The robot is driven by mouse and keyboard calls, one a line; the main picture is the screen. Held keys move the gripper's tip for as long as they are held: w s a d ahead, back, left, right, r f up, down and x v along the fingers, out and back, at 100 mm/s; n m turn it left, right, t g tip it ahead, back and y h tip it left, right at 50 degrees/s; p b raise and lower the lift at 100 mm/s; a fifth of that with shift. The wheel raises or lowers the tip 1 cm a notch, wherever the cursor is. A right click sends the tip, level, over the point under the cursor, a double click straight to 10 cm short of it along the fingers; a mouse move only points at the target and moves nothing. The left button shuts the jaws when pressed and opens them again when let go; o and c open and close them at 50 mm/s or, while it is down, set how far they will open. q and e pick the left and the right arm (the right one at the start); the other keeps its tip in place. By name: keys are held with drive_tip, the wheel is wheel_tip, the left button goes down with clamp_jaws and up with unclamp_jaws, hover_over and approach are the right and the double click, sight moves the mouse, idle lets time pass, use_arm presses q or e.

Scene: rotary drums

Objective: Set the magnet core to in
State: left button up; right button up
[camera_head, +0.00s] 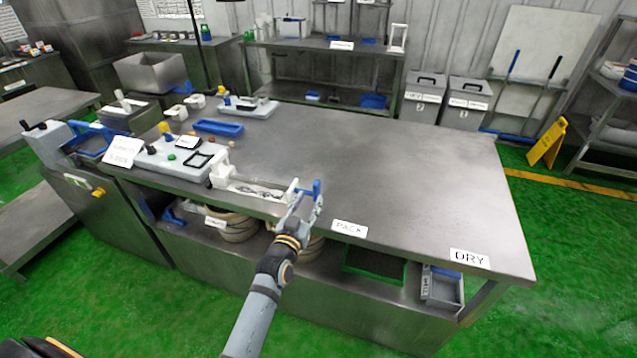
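A long white and grey unit (250,187) lies along the near edge of the steel table, with dark metal parts in its open middle. A blue upright part (316,188) shows at its right end, close to my gripper. Which part is the magnet core I cannot tell for sure. My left gripper (303,205) is at this right end, over the table's front edge. Its fingers are small and overlap the unit, so I cannot tell if they are open or shut on it. My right gripper is not in view.
The steel table (400,160) is clear to the right, with PACK (349,229) and DRY (469,259) labels on its front edge. A control box (180,158) and blue tray (218,127) stand left. Round drums (232,222) sit on the shelf below.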

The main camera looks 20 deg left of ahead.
sight(314, 189)
use_arm(q)
drive_tip(key=w+p, duration=0.1)
drive_tip(key=w, duration=0.7)
drive_tip(key=shift+c, duration=0.3)
drive_tip(key=shift+s, duration=0.1)
clamp_jaws()
drive_tip(key=shift+f, duration=0.1)
